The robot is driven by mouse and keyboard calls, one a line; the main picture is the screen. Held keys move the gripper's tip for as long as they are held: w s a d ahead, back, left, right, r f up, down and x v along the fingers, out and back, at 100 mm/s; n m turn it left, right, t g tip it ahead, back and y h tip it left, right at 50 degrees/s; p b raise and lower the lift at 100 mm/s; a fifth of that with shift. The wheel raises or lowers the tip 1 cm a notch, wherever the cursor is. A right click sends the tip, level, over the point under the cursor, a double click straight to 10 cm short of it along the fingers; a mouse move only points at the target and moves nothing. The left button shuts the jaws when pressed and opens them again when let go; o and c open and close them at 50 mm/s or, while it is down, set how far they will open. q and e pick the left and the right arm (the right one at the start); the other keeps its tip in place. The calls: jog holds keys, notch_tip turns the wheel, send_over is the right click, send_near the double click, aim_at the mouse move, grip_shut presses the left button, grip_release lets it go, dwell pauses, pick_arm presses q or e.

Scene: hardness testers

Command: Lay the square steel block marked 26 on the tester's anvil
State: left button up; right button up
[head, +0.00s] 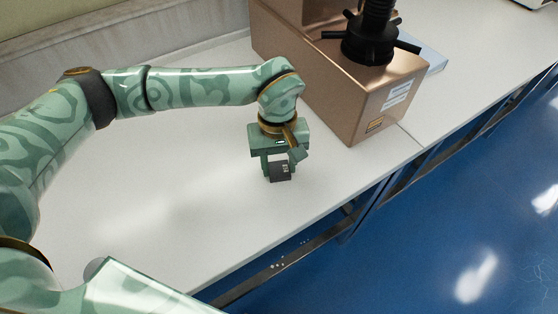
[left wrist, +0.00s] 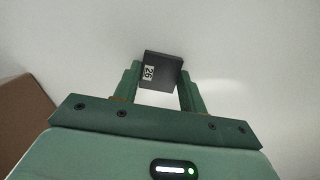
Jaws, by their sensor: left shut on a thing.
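The dark grey square steel block (head: 280,172) is between the fingers of my left gripper (head: 277,165). In the left wrist view the block (left wrist: 166,68) shows a white label reading 26, and the fingers of my left gripper (left wrist: 160,78) close on its two sides. The block looks held over the white bench; the height of the gap is hard to tell. The copper-brown tester (head: 350,90) stands to the right of my left gripper and behind it. A black spindle with a spoked handwheel (head: 368,45) rises from its top. The anvil's top face is not clearly seen. My right gripper is not in view.
The white bench top (head: 160,190) is clear left of the gripper. A light blue flat thing (head: 433,58) lies behind the tester. The bench's front edge drops to a blue floor (head: 450,230). The brown body's edge (left wrist: 22,110) shows at left in the wrist view.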

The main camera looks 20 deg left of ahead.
aim_at(278, 163)
pick_arm(q)
jog(key=o, duration=1.1)
jog(key=r+p, duration=0.1)
jog(key=r, duration=0.3)
jog(key=r+p, duration=0.1)
jog(key=r, duration=0.3)
jog(key=w+r+p, duration=0.1)
jog(key=r, duration=0.3)
jog(key=shift+w+a+r, duration=0.1)
jog(key=shift+a, duration=0.25)
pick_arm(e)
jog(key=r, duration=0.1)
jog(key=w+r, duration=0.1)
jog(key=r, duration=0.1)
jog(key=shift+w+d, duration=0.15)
